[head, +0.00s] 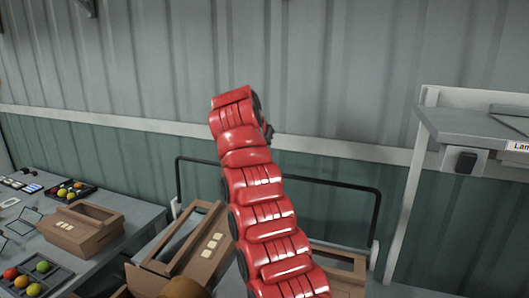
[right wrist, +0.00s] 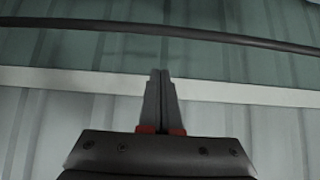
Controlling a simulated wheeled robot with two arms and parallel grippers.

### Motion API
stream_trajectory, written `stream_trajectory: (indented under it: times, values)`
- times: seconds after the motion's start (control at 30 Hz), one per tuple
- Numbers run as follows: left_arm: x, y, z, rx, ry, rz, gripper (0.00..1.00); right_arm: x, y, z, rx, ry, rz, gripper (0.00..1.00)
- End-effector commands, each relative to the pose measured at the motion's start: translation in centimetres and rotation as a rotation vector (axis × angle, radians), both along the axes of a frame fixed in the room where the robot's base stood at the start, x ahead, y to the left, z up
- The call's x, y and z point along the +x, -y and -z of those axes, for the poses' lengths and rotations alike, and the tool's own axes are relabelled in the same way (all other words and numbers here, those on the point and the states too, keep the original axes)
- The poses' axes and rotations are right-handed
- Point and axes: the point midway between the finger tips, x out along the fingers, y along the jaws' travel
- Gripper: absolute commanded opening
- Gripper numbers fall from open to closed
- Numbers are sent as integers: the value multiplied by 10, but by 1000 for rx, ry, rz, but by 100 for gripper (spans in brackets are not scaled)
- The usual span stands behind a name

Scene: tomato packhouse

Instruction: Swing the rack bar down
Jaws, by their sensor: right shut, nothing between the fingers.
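The rack bar (head: 330,182) is a thin black U-shaped bar standing raised in front of the wall. Its side legs run down to pale posts at left and right, and my red right arm hides part of its middle. In the right wrist view the bar (right wrist: 215,38) crosses the top of the picture, apart from the fingertips there. My right gripper (right wrist: 160,74) is shut and empty, its fingers pointing toward the bar; in the head view it is mostly hidden behind the arm. My left gripper is not in view.
Below the bar are open brown cartons (head: 207,243). On the left, a grey table (head: 135,212) bears another carton (head: 83,231) and dark trays with coloured tomatoes (head: 38,284). A grey wall shelf (head: 465,124) with a white frame stands at the right.

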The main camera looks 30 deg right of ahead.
Motion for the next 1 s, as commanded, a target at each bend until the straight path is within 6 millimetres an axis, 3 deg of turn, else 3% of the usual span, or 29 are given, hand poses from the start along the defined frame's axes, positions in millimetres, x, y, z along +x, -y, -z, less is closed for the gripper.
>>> stream_trajectory:
  times: [0.2, 0.47, 0.5, 0.73, 1.0]
  values:
    - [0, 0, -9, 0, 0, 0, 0, 18, 21, 28, 2, -8, 0, 0]
    - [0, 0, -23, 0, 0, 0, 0, 32, 37, 50, 2, -8, 0, 0]
    - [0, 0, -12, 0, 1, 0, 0, 32, 31, 55, 1, -2, -5, 0]
    - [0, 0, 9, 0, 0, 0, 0, 20, 19, 57, 0, 2, -3, 0]
    - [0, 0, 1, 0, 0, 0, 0, 11, 11, 53, 0, -2, 0, 0]
